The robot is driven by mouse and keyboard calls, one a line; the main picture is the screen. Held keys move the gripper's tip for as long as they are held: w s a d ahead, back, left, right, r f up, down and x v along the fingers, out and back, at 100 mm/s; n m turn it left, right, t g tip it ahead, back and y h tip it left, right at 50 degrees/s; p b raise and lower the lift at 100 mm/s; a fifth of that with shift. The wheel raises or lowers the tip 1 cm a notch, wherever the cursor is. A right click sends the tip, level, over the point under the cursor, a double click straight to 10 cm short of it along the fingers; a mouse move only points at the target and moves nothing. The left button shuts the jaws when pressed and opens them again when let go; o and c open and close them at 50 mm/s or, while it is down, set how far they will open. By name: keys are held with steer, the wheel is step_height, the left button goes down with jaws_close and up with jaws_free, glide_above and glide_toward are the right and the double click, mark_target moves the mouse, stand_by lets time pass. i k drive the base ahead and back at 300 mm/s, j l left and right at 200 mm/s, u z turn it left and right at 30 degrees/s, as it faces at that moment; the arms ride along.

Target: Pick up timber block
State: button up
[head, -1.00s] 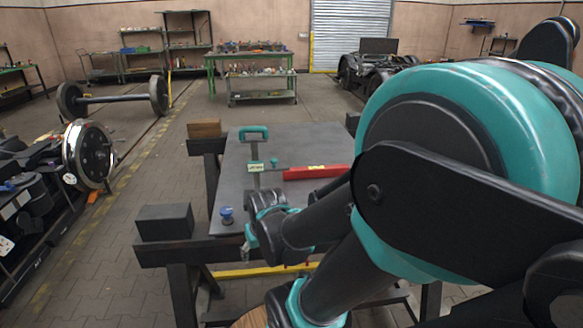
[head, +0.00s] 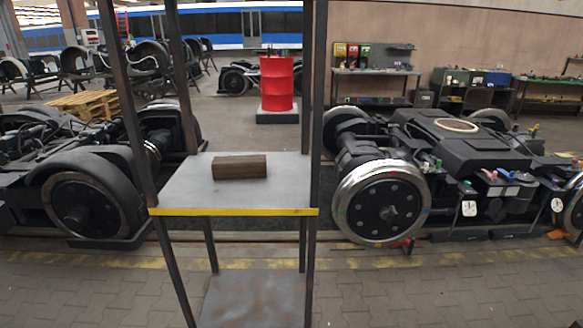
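A brown timber block (head: 240,167) lies flat on the upper shelf of a grey metal rack (head: 290,190) with a yellow front edge. The block is near the middle of the shelf, its long side running left to right. Nothing touches it from above. My gripper is not in the head view.
Tall dark posts of the rack rise at both sides of the shelf, with a lower shelf (head: 255,300) beneath. Bogies stand to the left (head: 90,190) and right (head: 440,165). A red drum (head: 276,84) stands behind. The paved floor in front (head: 420,300) is clear.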

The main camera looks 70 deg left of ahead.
mark_target(250, 166)
steer(key=u, duration=2.9)
